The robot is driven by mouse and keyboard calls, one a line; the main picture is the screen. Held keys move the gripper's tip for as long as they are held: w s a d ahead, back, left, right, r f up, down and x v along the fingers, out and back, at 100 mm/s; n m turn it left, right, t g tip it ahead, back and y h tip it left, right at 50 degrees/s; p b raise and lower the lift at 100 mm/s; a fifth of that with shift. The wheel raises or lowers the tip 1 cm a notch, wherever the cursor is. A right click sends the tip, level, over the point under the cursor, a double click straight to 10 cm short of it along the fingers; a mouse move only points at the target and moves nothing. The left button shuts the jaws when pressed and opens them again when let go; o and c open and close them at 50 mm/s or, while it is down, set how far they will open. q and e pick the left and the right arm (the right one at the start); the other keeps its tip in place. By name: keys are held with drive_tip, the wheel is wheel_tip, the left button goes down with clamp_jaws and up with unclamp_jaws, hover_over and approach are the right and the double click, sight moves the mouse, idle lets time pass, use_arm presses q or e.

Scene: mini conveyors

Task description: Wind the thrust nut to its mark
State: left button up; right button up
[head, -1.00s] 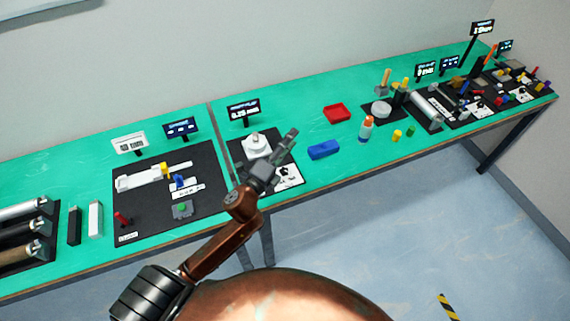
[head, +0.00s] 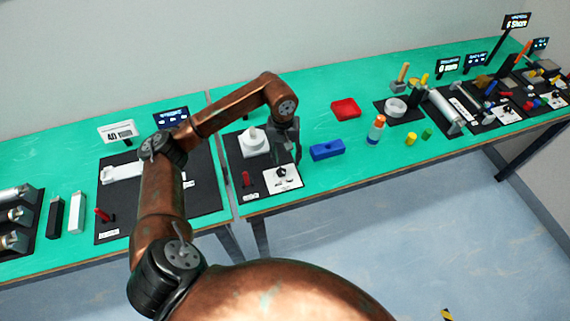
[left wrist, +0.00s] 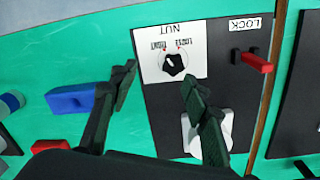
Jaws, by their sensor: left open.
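The nut control is a black knob (left wrist: 175,64) on a white card (left wrist: 157,75) printed NUT, upside down in the left wrist view. The knob has a pale pointer line and two small words above it. In the head view the card (head: 288,184) is at the front of a black mat. My left gripper (head: 287,160) points down above this station, behind the knob. In the left wrist view the open gripper (left wrist: 160,72) has one finger on each side of the knob's line of sight, with nothing between them. The right gripper is not in view.
A white round-topped device (head: 254,143) stands behind on the mat. A red LOCK lever (left wrist: 257,63) is beside the card. A blue block (head: 326,150) lies right of the mat, a red tray (head: 345,109) farther back. My arm hides the station's display.

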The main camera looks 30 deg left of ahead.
sight(281, 169)
use_arm(q)
drive_tip(key=shift+a+y, duration=0.3)
drive_tip(key=shift+a, duration=0.55)
drive_tip(key=shift+a+f, duration=0.15)
drive_tip(key=shift+f, duration=0.05)
wheel_tip(281, 169, down, 7)
drive_tip(key=c, duration=1.2)
